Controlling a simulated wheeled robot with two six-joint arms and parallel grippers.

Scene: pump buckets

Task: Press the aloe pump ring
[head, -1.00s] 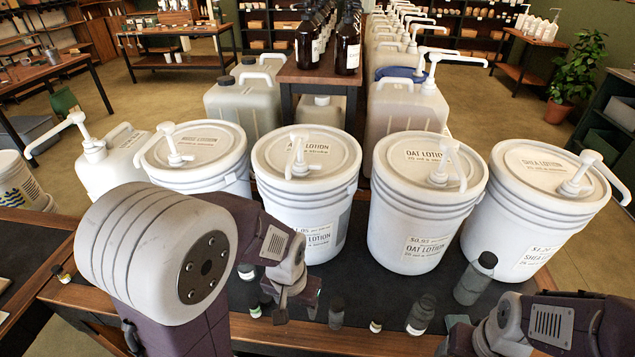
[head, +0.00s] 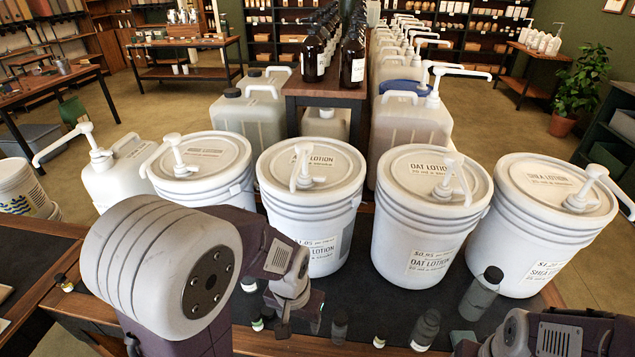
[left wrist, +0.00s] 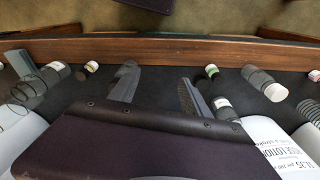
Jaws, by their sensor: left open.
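Several white lotion buckets with white pumps stand in a row across the table in the head view. The second from left (head: 312,228) has a lid label ending in "LOTION", its first word hidden by the pump (head: 302,168). The leftmost bucket's lid label (head: 206,154) is unreadable. The others are the oat bucket (head: 425,238) and shea bucket (head: 530,240). I cannot read "aloe" anywhere. My left gripper (head: 300,325) is low in front of the second bucket, fingers spread and empty; they also show in the left wrist view (left wrist: 158,88).
Small bottles stand along the table's front, including a grey bottle (head: 482,293) before the shea bucket and a dark bottle (head: 425,328). In the left wrist view, bottles flank my fingers near the wooden edge (left wrist: 150,49). A pump jug (head: 115,175) stands left.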

